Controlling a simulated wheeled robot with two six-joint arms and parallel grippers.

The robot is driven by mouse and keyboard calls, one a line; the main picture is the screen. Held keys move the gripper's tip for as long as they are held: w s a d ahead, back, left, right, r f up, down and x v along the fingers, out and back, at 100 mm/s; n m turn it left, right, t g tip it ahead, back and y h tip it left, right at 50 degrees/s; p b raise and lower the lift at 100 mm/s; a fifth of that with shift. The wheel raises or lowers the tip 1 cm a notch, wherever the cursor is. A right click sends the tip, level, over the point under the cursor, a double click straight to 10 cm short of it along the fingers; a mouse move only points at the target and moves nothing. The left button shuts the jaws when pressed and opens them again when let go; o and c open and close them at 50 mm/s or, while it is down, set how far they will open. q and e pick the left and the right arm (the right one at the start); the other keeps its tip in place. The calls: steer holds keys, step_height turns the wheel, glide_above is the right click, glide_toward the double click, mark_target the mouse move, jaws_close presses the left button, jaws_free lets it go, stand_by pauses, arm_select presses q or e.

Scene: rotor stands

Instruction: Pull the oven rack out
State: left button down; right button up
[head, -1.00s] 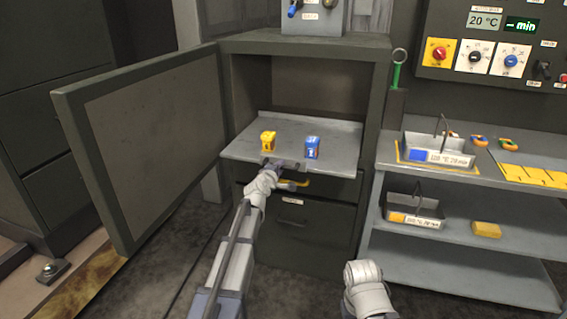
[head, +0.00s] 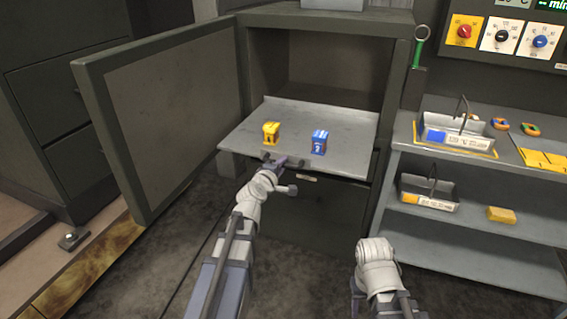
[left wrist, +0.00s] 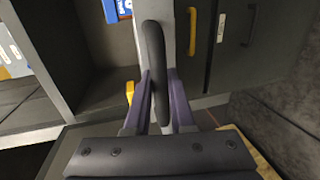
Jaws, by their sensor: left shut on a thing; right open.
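The oven rack (head: 262,118), a flat grey tray, sticks out of the open oven (head: 316,20), level. My left gripper (head: 283,162) is at the rack's front edge. In the left wrist view, its purple fingers (left wrist: 160,95) are shut on the rack's black bar handle (left wrist: 153,60).
The oven door (head: 165,115) stands wide open at the left. A lower drawer (head: 310,215) is beneath the rack. A shelf unit (head: 475,240) at the right holds two small trays and a yellow block. The floor in front is clear.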

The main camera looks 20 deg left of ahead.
arm_select(q)
steer(key=c, duration=1)
jaws_free()
steer(key=shift+c, duration=0.2)
steer(key=shift+s, duration=0.1)
steer(key=p+v, duration=0.1)
steer(key=v, duration=0.6)
steer(key=shift+s, duration=0.3)
arm_select(e)
steer(key=shift+s+a+r, duration=0.75)
steer(key=shift+s+a, duration=0.1)
steer(key=shift+s, duration=0.05)
arm_select(q)
steer(key=shift+r, duration=0.1)
